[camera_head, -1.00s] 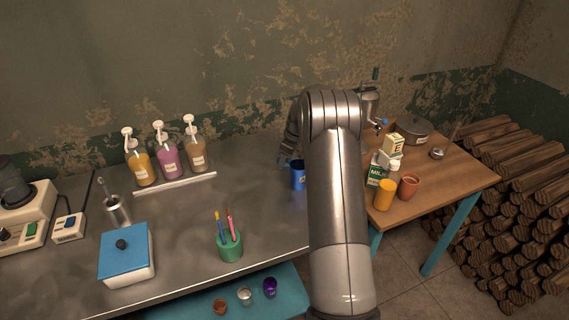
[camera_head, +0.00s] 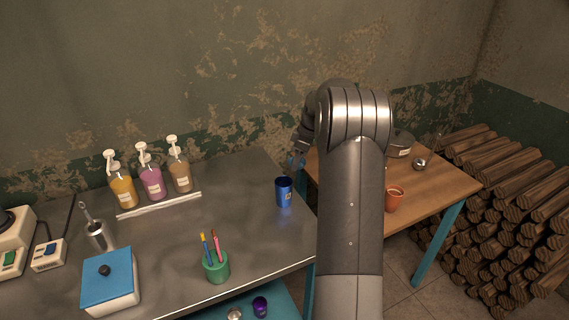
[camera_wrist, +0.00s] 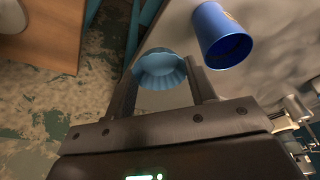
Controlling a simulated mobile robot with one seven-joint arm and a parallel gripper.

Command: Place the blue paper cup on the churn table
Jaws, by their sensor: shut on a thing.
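The light blue paper cup (camera_wrist: 160,68), with fluted sides, sits between the fingertips of my gripper (camera_wrist: 163,76) in the wrist view. My gripper is shut on it. In the head view my gripper (camera_head: 296,158) is partly hidden by my arm, near the gap between the metal counter (camera_head: 240,235) and the wooden table (camera_head: 440,185) with blue legs.
A dark blue cup (camera_head: 284,192) stands on the counter's right end, close to my gripper, and shows in the wrist view (camera_wrist: 222,35). An orange cup (camera_head: 394,199) and a small metal pot (camera_head: 419,164) stand on the wooden table. Its right part has bare room.

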